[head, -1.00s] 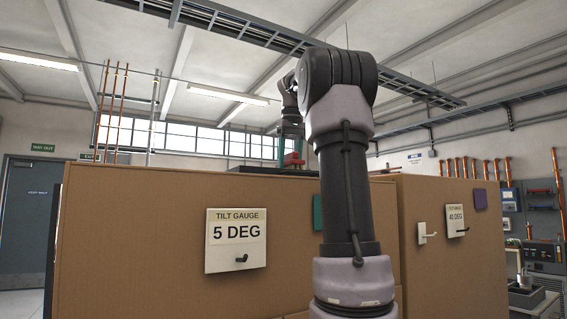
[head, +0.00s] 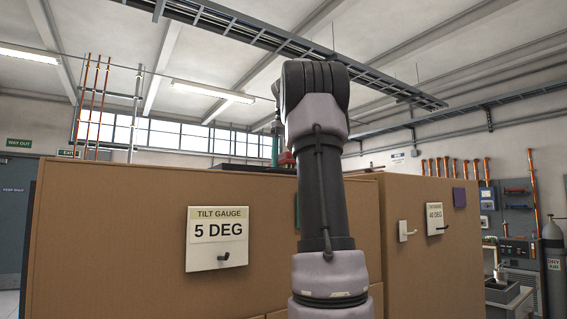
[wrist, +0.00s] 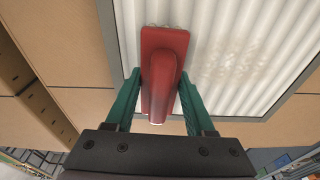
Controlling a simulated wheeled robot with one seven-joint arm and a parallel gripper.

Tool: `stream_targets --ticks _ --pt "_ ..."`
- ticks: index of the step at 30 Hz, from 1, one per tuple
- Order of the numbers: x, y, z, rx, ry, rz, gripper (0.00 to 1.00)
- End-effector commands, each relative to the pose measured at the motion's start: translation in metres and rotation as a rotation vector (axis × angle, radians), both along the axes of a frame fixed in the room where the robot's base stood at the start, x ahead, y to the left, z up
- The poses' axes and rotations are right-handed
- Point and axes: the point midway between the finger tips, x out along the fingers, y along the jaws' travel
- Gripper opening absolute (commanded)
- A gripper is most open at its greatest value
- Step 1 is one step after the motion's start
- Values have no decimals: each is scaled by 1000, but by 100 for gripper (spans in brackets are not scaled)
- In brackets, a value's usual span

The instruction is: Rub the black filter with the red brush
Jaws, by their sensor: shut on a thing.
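My gripper (wrist: 159,82) is shut on the red brush (wrist: 162,50), its green fingers on either side of the handle. Beneath the brush in the wrist view lies a filter with white pleats and a dark grey frame (wrist: 292,98). Brownish smudges show on the pleats right of the brush. I cannot tell whether the brush touches the pleats. In the head view the filter shows only as a thin black edge (head: 238,167) on top of the near brown cabinet. The red brush (head: 287,158) is partly hidden behind my arm there, just above the cabinet top.
The near brown cabinet (head: 110,230) carries a 5 DEG tilt gauge (head: 217,238). A second cabinet (head: 400,270) with a 40 DEG gauge (head: 435,218) stands to the right. A cable tray (head: 270,40) hangs overhead. A workbench and gas cylinder (head: 553,255) are at far right.

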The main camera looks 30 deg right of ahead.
Motion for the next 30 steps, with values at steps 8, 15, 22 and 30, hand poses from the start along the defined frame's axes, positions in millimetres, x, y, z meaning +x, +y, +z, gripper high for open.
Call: stream_targets --ticks 8,15,22,30 --pt "0 17 0 -1 -3 4 10" --pt "1 33 -2 -1 -3 2 10" --pt "1 44 -3 1 -1 2 10" --pt "2 65 -5 2 0 3 10"
